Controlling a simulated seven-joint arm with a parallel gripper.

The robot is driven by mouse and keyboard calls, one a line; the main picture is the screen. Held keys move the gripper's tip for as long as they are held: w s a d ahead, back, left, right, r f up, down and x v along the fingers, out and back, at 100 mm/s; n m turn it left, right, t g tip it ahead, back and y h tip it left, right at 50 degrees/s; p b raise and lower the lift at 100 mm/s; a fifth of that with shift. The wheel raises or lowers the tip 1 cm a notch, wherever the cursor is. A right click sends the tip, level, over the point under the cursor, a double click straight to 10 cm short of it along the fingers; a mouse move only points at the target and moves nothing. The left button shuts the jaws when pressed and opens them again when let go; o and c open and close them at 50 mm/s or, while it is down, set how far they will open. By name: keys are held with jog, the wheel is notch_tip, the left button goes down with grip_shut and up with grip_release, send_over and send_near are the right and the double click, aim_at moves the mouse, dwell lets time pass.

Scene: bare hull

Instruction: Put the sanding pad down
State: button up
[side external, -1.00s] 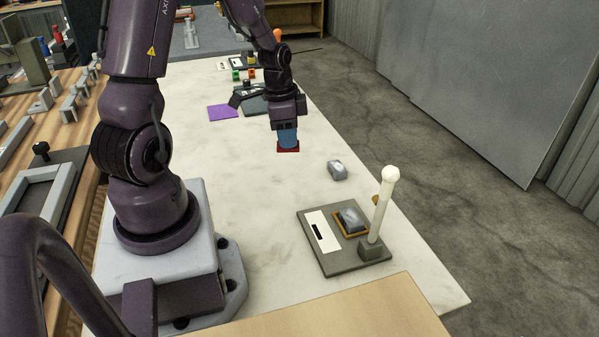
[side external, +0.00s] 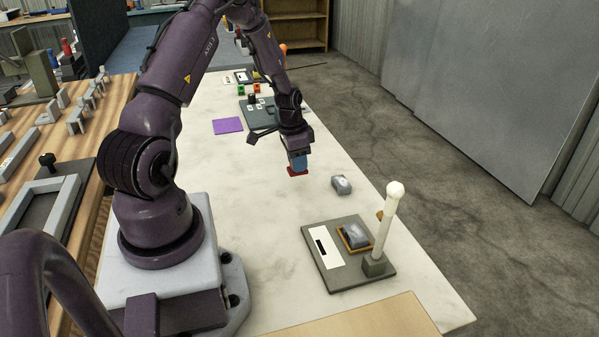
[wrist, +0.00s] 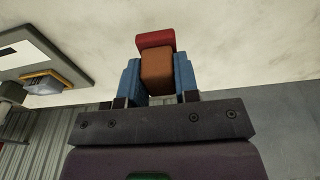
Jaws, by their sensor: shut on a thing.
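My gripper (side external: 297,161) has blue fingers shut on the sanding pad, a brown block with a red face. The red face (side external: 298,171) shows below the fingertips in the side view, over the pale table top. In the wrist view the brown block (wrist: 157,72) sits between the two blue fingers, with the red part (wrist: 155,39) beyond them. I cannot tell whether the red face touches the table or hangs just above it.
A grey block (side external: 341,184) lies nearby on the table (side external: 255,225). A dark plate (side external: 347,280) holds a white post (side external: 387,225) and another grey block (side external: 355,235) in an orange frame. A purple square (side external: 227,125) lies left of my gripper. Bare table surrounds the pad.

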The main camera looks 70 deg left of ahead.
jog(key=shift+w+a+f, duration=0.3)
jog(key=shift+w+f, duration=0.05)
jog(key=shift+f, duration=0.2)
jog(key=shift+w+a+f, duration=0.1)
jog(key=shift+f, duration=1.55)
jog(key=shift+f, duration=0.1)
jog(key=shift+f, duration=0.1)
jog(key=o, duration=0.9)
